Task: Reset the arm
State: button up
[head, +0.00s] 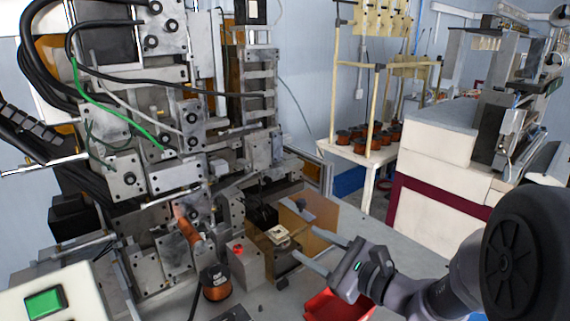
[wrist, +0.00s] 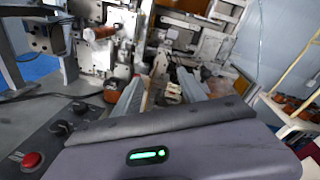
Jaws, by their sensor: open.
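My gripper (head: 307,242) is at the lower middle right of the head view, its two grey fingers spread apart and pointing left toward the coil winder (head: 150,180). Nothing shows between the fingers. A small pale block (head: 278,236) on the machine's front lies just beyond the fingertips; I cannot tell how far apart they are in depth. In the wrist view the open fingers of my gripper (wrist: 165,85) point at the machine, partly hidden by my gripper's body.
A red bin (head: 338,307) is below my gripper. A copper spool (head: 216,290) and a red button (head: 238,250) are at the machine's front. A control box with a green button (head: 44,303) is lower left. A rack with several spools (head: 362,143) and a white cabinet (head: 435,160) stand behind.

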jog(key=s+a+n+g, duration=0.7)
jog(key=s+a+n, duration=0.25)
jog(key=s, duration=0.35)
jog(key=s+d+f+n+g+h, duration=0.25)
jog(key=s+n+h, duration=0.3)
jog(key=s, duration=0.45)
jog(key=s+d+n+t+h+b, duration=0.1)
jog(key=d+n+t+h, duration=0.1)
jog(key=d, duration=0.4)
jog(key=shift+s+d+r+n+h, duration=0.3)
jog(key=shift+d+n+h, duration=0.1)
jog(key=shift+n+h, duration=0.35)
